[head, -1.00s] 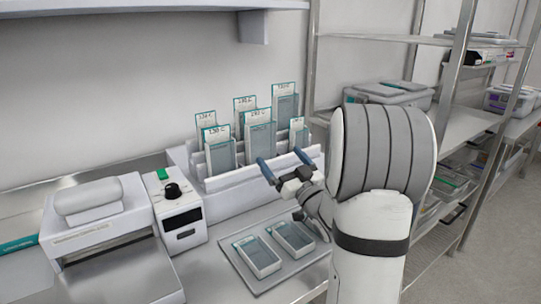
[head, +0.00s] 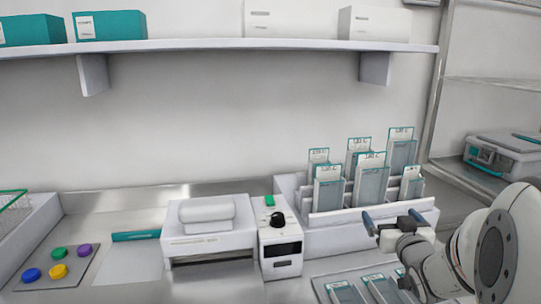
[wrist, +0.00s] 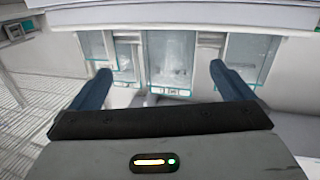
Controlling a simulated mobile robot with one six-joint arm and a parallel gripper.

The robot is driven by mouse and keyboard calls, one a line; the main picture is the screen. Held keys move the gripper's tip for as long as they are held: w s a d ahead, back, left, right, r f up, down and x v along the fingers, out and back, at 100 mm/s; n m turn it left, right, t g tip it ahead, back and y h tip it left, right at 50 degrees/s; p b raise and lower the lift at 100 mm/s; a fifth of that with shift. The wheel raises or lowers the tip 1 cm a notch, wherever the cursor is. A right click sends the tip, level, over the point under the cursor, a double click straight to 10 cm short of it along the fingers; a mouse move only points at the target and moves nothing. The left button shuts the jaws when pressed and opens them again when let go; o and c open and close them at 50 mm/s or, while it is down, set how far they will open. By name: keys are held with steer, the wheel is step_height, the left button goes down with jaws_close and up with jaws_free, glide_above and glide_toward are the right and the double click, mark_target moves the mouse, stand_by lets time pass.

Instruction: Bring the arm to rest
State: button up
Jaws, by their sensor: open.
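My gripper (head: 396,217) is at the right of the head view, in front of the white rack's lower front edge. Its two blue fingers are apart with nothing between them. The wrist view also shows my gripper (wrist: 160,88) open, with the rack's teal-edged slide holders beyond the fingers. My arm reaches in from the lower right of the head view.
The white rack (head: 322,231) holds several labelled holders. A tray (head: 317,282) with similar holders lies below it. A white device with a black knob (head: 278,240) stands left of the rack. A shelf (head: 220,45) runs above. Colored discs (head: 58,271) lie at far left.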

steer(key=s+a+f+g+p, duration=0.1)
steer(key=s+a+g+p, duration=0.1)
steer(key=s+a+g, duration=0.3)
steer(key=s+a+f+g+p, duration=0.1)
steer(key=s+a+g, duration=0.4)
steer(key=s, duration=0.6)
steer(key=s+a+g+p, duration=0.2)
steer(key=s+a+g, duration=0.3)
steer(key=s, duration=0.3)
steer(key=shift+s+f+y+p, duration=0.2)
steer(key=shift+f+y+p, duration=0.1)
steer(key=shift+f, duration=0.1)
